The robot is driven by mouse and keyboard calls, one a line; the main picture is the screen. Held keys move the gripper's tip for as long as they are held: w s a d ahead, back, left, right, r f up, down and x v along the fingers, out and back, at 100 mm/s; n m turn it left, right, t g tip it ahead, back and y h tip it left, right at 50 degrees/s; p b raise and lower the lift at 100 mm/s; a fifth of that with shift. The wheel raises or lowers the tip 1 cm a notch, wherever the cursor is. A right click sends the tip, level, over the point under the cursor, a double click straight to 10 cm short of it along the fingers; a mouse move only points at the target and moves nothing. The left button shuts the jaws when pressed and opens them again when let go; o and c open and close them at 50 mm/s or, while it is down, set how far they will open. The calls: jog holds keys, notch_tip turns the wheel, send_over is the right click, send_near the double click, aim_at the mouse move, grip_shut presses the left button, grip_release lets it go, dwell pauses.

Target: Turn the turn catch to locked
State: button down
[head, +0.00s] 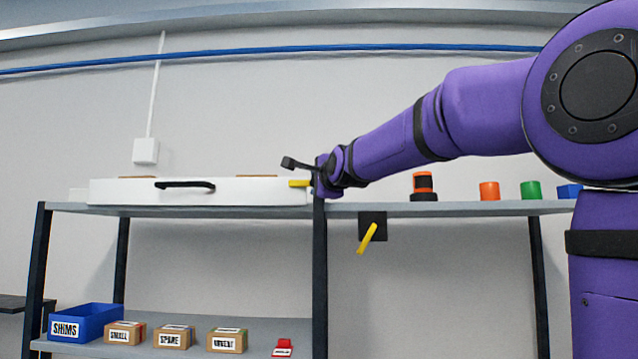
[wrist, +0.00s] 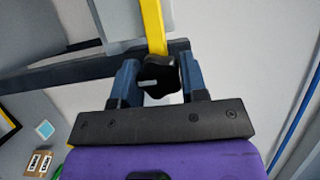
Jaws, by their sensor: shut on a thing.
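The turn catch shows in the wrist view as a dark lobed knob (wrist: 160,78) with a light mark on it and a yellow bar (wrist: 152,25) running up from it. In the head view its yellow bar (head: 299,183) lies about level, pointing left across the right end of the white drawer unit (head: 240,192). My gripper (wrist: 160,82) is shut on the knob, with one finger on each side. In the head view my gripper (head: 318,182) is at the right end of the unit, and the knob is hidden there.
A black plate with a slanted yellow lever (head: 368,237) hangs below the shelf edge (head: 450,208). An orange-and-black item (head: 424,186) and orange, green and blue pieces stand right. A blue SHIMS bin (head: 85,320) and labelled boxes stand below. A dark post (head: 320,270) stands under my gripper.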

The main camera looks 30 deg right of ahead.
jog(key=shift+f, duration=0.1)
jog(key=c, duration=0.6)
grip_release()
jog(key=shift+c, duration=0.2)
jog(key=v, duration=1)
jog(key=shift+s, duration=0.4)
jog(key=s+a+f+n+g+y, duration=0.1)
jog(key=s+f+n+g, duration=0.3)
jog(key=f, duration=0.7)
jog(key=s+a+f+n+g+y, duration=0.1)
jog(key=s+a+f+n+g, duration=0.3)
jog(key=s+f+n, duration=0.5)
jog(key=s+a+f+n+g+y, duration=0.1)
jog(key=s+a+f+n+g, duration=0.2)
jog(key=s+f+n, duration=0.4)
jog(key=s+f+g, duration=0.1)
jog(key=s+f, duration=0.2)
jog(key=f, duration=0.4)
jog(key=shift+s+a+f+y, duration=0.2)
jog(key=shift+s+f+y, duration=0.1)
jog(key=shift+s+y, duration=0.1)
